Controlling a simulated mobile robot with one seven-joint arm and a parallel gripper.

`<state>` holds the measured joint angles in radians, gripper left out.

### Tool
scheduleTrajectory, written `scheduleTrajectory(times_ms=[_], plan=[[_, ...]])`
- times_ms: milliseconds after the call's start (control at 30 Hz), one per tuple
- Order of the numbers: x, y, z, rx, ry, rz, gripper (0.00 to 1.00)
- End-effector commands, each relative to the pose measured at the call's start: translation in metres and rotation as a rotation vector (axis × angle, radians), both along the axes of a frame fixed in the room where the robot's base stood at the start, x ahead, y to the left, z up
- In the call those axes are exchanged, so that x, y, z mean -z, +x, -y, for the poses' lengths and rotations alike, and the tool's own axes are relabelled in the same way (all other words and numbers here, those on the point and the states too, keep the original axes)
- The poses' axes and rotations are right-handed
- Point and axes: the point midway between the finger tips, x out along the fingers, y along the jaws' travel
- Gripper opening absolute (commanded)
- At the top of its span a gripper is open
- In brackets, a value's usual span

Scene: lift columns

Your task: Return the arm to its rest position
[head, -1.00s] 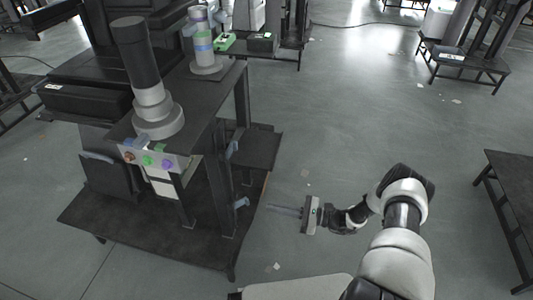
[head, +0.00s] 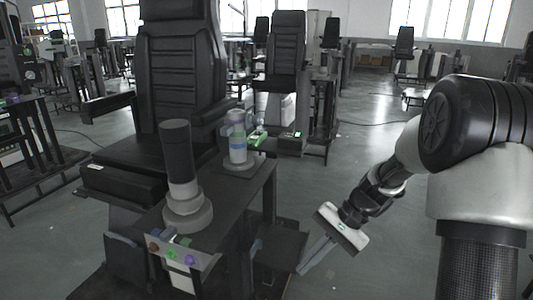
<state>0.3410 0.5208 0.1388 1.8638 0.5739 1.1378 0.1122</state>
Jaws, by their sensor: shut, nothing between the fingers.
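My arm comes in from the right side of the head view, its upper links large and close. My gripper (head: 303,269) hangs at the lower middle and points down and to the left. Its fingers are shut with nothing between them. It is in front of the station's lower shelf and to the right of the station's table, and no object is seen touching it.
A station table (head: 258,176) holds a dark lift column (head: 177,160) and a smaller light column (head: 237,147). A panel with coloured buttons (head: 172,255) is on its front. A black chair (head: 180,80) stands behind. Open floor (head: 400,250) lies around the arm.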

Motion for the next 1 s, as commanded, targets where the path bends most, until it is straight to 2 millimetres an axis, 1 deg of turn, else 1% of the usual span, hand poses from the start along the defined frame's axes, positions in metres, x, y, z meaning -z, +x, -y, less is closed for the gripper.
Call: scheduleTrajectory(times_ms=[33,100,200,267,300,400,500,600,800,967,1000], plan=[[-0.023,-0.011,0.0,-0.046,-0.061,0.059,0.0],[-0.047,-0.026,0.002,-0.105,-0.139,0.129,0.0],[-0.078,-0.051,0.005,-0.184,-0.245,0.232,0.0],[-0.095,-0.066,0.008,-0.227,-0.308,0.296,0.0],[-0.106,-0.076,0.01,-0.256,-0.347,0.339,0.0],[-0.129,-0.102,0.016,-0.322,-0.441,0.446,0.0],[-0.145,-0.124,0.021,-0.374,-0.52,0.541,0.0],[-0.155,-0.141,0.026,-0.414,-0.579,0.617,0.0],[-0.167,-0.166,0.035,-0.467,-0.668,0.738,0.0],[-0.173,-0.182,0.04,-0.503,-0.727,0.825,0.0],[-0.192,-0.18,0.04,-0.503,-0.725,0.821,0.0]])
